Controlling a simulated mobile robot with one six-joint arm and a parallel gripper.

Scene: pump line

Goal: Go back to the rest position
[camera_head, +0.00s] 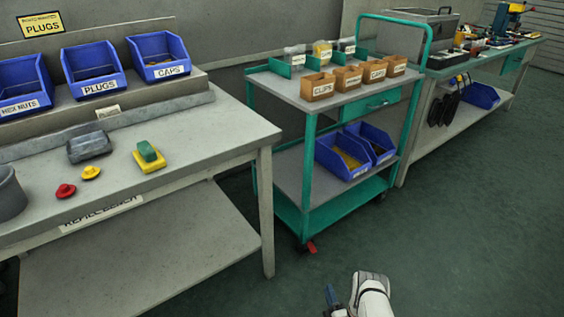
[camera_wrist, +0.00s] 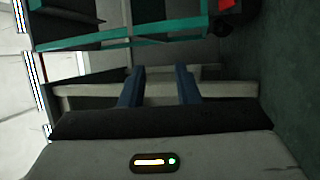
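My gripper (camera_wrist: 160,84) shows in the wrist view with its two blue fingers apart and nothing held between them. In the head view part of my gripper (camera_head: 332,297) and my white arm show at the bottom edge, over the floor in front of the teal cart. The gripper is apart from the bench and the cart in that view.
A grey bench (camera_head: 215,130) with blue bins (camera_head: 92,72), red and yellow caps and a green-and-yellow block stands left. A teal cart (camera_head: 310,190) with orange-brown boxes is in the middle. A workbench (camera_head: 450,68) is behind right. Floor (camera_head: 470,220) is clear at right.

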